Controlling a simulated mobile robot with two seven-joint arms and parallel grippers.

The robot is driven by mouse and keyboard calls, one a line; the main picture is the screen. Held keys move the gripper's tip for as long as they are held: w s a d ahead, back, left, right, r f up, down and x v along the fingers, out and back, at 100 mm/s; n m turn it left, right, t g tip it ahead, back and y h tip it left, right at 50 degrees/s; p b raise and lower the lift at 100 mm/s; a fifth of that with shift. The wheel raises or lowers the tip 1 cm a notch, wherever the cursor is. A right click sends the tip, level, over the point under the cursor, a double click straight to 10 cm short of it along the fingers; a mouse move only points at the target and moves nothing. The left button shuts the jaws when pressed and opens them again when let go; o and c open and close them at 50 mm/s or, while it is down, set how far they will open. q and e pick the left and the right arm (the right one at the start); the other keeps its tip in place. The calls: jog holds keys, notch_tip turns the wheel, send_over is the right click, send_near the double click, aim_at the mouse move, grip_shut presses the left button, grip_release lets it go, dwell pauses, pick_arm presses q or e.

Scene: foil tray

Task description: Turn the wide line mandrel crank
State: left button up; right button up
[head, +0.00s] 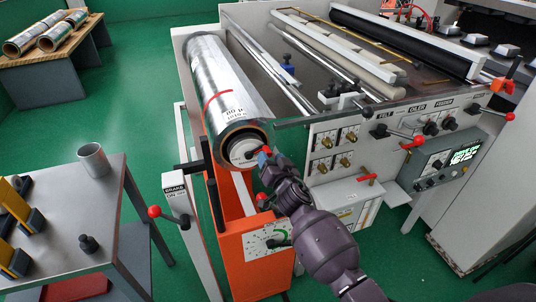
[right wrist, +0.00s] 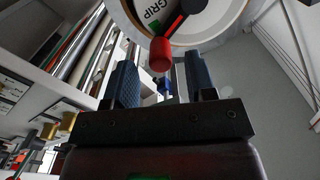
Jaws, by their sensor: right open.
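The foil roll (head: 218,78) lies on the wide line mandrel, its near end facing me. The mandrel crank is a black arm (right wrist: 187,12) with a red handle (right wrist: 160,53) on the roll's end face, beside the word GRIP. In the head view the red handle (head: 265,150) shows just above my right gripper (head: 264,160). My right gripper is open; in the right wrist view its two fingers (right wrist: 160,85) stand apart, with the handle ahead of and roughly between their tips. I see no contact with the handle. My left gripper is not in view.
An orange stand (head: 240,250) with a dial is below the roll. A BRAKE post (head: 177,195) with a red-knobbed lever stands left of it. The machine's valve panel (head: 335,150) is close on the right. A table (head: 120,215) with a metal cup is at left.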

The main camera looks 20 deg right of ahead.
jog(key=shift+w, duration=1.45)
jog(key=shift+c, duration=0.5)
jog(key=c, duration=0.8)
jog(key=shift+r, duration=0.1)
jog(key=shift+c, duration=0.2)
